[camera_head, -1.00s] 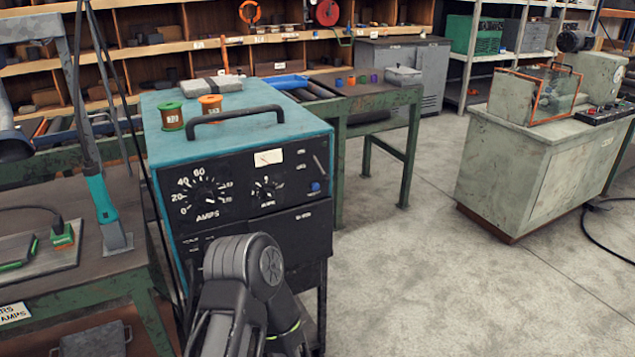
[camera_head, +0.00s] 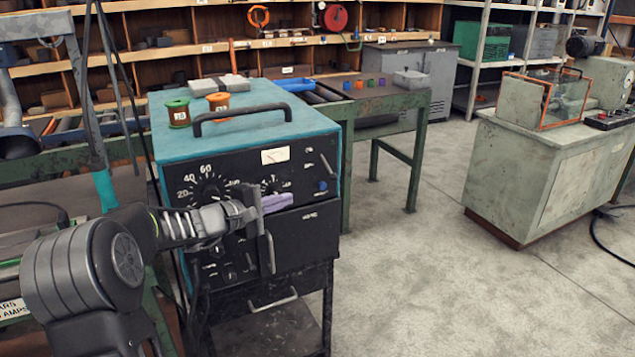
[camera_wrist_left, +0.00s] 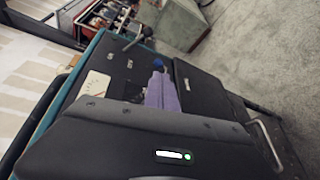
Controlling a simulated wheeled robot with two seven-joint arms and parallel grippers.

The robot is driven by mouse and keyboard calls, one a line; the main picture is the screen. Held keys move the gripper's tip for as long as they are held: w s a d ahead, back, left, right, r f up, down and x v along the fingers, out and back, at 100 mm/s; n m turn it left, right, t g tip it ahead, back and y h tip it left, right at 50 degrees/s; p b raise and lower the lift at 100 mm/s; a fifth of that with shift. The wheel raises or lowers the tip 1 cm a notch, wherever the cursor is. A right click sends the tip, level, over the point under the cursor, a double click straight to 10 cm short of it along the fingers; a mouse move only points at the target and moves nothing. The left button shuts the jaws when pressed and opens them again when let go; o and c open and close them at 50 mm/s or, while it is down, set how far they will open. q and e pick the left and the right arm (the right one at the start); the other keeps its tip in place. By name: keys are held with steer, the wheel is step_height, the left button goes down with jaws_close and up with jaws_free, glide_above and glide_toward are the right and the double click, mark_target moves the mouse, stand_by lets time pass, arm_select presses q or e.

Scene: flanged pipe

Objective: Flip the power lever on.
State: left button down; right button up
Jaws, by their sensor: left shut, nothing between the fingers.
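The teal welding machine has a black front panel (camera_head: 305,172) with dials, a meter and a small lever (camera_head: 327,163) at its upper right. The lever also shows in the left wrist view (camera_wrist_left: 132,42), sticking out with a dark round tip. A blue knob (camera_head: 323,185) sits below it. My left gripper (camera_head: 284,200) is in front of the panel, its pale purple fingers shut and empty, pointing right, below and left of the lever. In the left wrist view the fingers (camera_wrist_left: 160,88) appear close to the blue knob (camera_wrist_left: 158,63). My right gripper is not in view.
Green and orange spools (camera_head: 178,112) and a handle (camera_head: 240,117) are on top of the machine. A workbench (camera_head: 405,101) stands behind it. The floor (camera_head: 400,280) to the right is clear up to a grey-green cabinet (camera_head: 530,170).

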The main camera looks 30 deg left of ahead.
mark_target(328, 167)
arm_select(q)
steer(key=r, duration=0.1)
steer(key=d+r+m+t+h, duration=0.1)
steer(key=r, duration=0.1)
steer(key=shift+w+d, duration=0.1)
steer(key=shift+d, duration=0.05)
steer(key=shift+w, duration=0.1)
steer(key=p+x, duration=0.2)
steer(key=x, duration=0.7)
steer(key=shift+w+d, duration=0.2)
steer(key=shift+w, duration=0.2)
